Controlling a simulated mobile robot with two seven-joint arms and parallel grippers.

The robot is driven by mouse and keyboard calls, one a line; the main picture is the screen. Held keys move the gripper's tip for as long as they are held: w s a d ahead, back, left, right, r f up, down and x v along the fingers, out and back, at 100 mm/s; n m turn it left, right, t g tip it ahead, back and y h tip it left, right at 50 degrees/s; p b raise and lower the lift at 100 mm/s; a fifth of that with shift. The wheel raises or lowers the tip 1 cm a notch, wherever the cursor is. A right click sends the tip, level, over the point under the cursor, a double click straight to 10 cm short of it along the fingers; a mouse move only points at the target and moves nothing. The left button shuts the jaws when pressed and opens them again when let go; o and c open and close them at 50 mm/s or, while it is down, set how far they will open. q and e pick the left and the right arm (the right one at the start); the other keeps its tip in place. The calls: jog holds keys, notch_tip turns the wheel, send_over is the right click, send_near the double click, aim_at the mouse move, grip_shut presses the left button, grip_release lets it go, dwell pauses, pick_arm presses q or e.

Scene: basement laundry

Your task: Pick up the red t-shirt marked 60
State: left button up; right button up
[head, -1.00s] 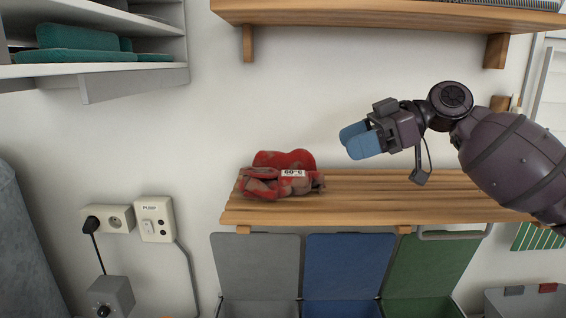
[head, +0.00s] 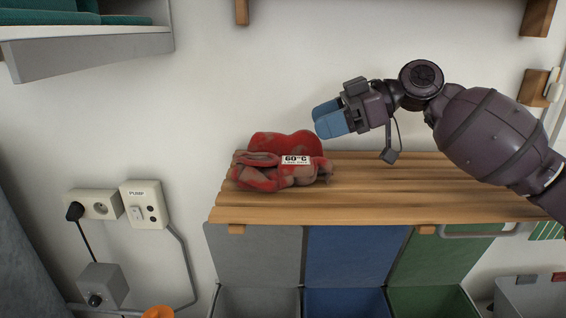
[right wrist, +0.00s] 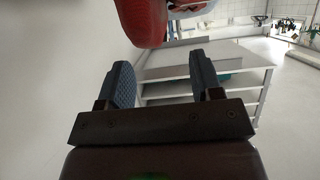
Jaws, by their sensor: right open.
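The red t-shirt marked 60 (head: 262,178) lies crumpled, with brownish stains, at the left end of a wooden slatted shelf (head: 420,190). Its white label reads 60°C. Part of it shows in the right wrist view (right wrist: 142,18) at the top, beyond the fingertips. My right gripper (head: 328,119) has blue fingers and is above and just right of the t-shirt, apart from it. In the right wrist view its fingers (right wrist: 165,80) are spread and empty. My left gripper is not in view.
Grey, blue (head: 345,258) and green bins with raised lids stand under the shelf. A pump switch (head: 145,204) and socket are on the wall at left. A grey shelf (head: 85,50) hangs upper left. The wooden shelf's right part is clear.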

aim_at(301, 130)
jog(key=shift+w+x, duration=0.2)
jog(key=shift+x, duration=1.05)
jog(key=shift+w+x, duration=0.15)
jog(key=shift+x, duration=1.1)
jog(key=shift+f, duration=0.1)
grip_shut()
